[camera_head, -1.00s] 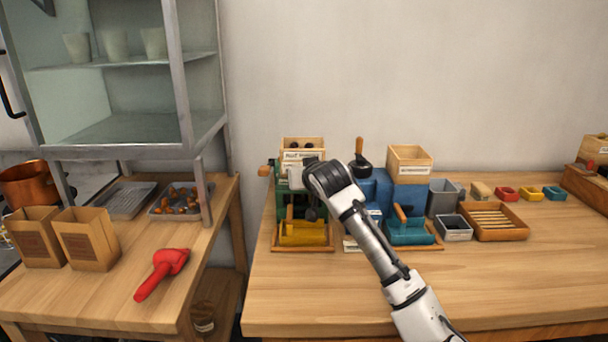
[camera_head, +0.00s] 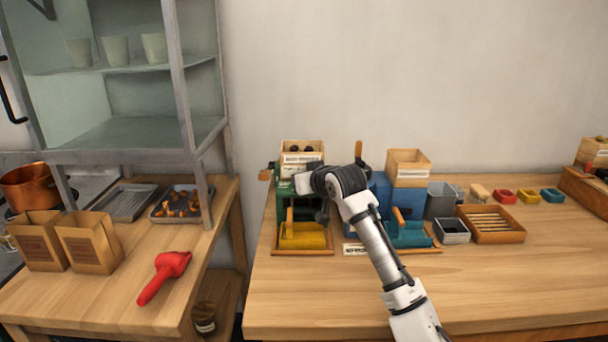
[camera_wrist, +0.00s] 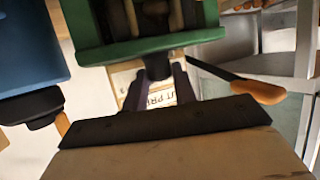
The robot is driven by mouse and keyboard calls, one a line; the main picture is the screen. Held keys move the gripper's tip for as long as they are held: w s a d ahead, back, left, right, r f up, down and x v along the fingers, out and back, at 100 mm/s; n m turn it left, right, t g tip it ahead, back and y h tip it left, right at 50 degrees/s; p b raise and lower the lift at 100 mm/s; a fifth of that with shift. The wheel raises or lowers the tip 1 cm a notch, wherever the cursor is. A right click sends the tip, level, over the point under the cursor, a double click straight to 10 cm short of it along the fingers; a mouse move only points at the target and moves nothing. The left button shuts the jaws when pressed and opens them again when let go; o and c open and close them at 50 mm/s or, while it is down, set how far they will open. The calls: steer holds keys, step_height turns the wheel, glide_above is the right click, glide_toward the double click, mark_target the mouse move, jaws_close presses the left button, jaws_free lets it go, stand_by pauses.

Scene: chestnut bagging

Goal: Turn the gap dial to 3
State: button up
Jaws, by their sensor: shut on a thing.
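The green machine (camera_head: 283,203) stands at the left end of the long table, with a hopper box (camera_head: 302,146) on top and a yellow tray (camera_head: 303,237) in front. In the wrist view, its green body (camera_wrist: 120,49) fills the top. A black round knob, which looks like the gap dial (camera_wrist: 156,62), sticks out below the green edge. My gripper (camera_wrist: 158,76) has a finger on each side of this knob and is shut on it. No dial numbers are readable. In the head view, my wrist hides the dial and fingertips.
A blue machine (camera_head: 379,188) stands close on the right, with a teal tray (camera_head: 409,236). A wooden-handled lever (camera_wrist: 258,91) is near my gripper in the wrist view. The front of the long table (camera_head: 330,290) is clear.

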steer(key=n+g+y+p, duration=0.1)
steer(key=n+g+y, duration=0.1)
steer(key=n+y, duration=0.1)
steer(key=shift+w+d+n+y+p, duration=0.15)
steer(key=shift+d+n+y+p, duration=0.05)
steer(key=shift+n+y+p, duration=0.15)
steer(key=n+g+y, duration=0.1)
steer(key=n+g, duration=0.1)
steer(key=n+g+y+p, duration=0.1)
steer(key=n+g+y, duration=0.1)
steer(key=g, duration=0.1)
steer(key=shift+w+d+n, duration=0.15)
steer(key=shift+w+n, duration=0.05)
steer(key=shift+n, duration=0.15)
steer(key=o, duration=1)
steer(key=shift+r, duration=0.1)
steer(key=shift+d, duration=0.1)
